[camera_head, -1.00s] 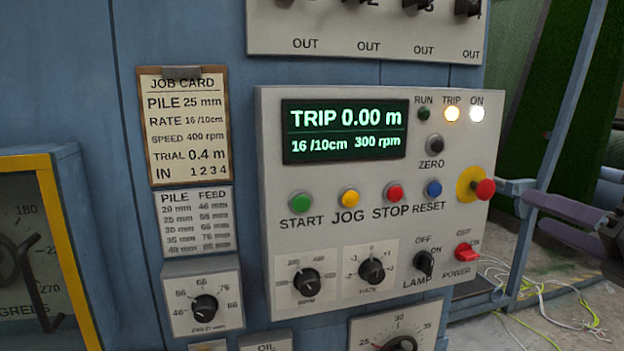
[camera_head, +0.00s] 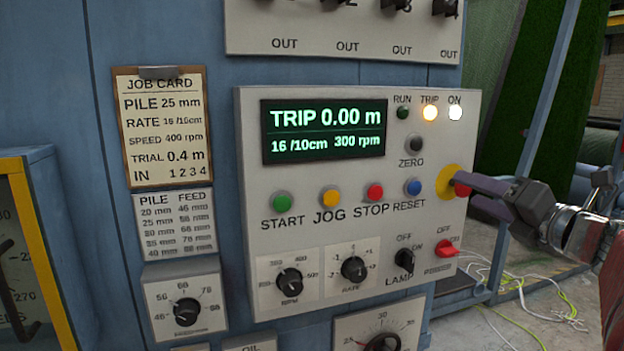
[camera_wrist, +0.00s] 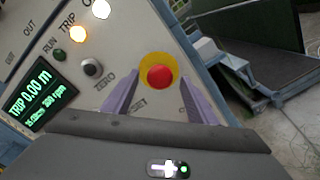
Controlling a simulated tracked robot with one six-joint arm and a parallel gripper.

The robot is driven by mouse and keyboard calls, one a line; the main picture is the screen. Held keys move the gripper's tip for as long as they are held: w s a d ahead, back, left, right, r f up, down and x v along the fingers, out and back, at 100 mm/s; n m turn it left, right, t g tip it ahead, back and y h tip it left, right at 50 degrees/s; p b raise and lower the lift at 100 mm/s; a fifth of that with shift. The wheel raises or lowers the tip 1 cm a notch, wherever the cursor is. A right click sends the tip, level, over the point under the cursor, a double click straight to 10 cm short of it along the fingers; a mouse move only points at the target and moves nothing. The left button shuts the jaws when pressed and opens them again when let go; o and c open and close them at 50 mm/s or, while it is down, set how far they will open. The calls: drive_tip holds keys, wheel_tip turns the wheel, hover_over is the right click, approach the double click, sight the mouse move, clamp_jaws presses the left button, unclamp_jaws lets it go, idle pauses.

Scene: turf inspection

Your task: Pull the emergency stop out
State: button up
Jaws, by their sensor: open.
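The emergency stop is a red mushroom button on a yellow disc (camera_head: 447,181) at the right edge of the grey control panel (camera_head: 330,215). In the wrist view the red button (camera_wrist: 161,77) shows between and just beyond the fingertips of my gripper (camera_wrist: 165,92), which is open and empty. In the head view my gripper (camera_head: 470,192) reaches in from the right, and its purple fingers cover part of the button. I cannot tell whether the fingers touch it.
The red power switch (camera_head: 447,248) and lamp knob (camera_head: 404,258) sit below the button. The blue reset button (camera_head: 413,187) is to its left. The display (camera_head: 325,130) reads TRIP 0.00 m, with the TRIP lamp (camera_head: 429,112) lit. Cables (camera_head: 540,310) lie on the floor at right.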

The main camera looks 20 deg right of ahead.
sight(468, 189)
drive_tip(key=shift+w, duration=1.75)
clamp_jaws()
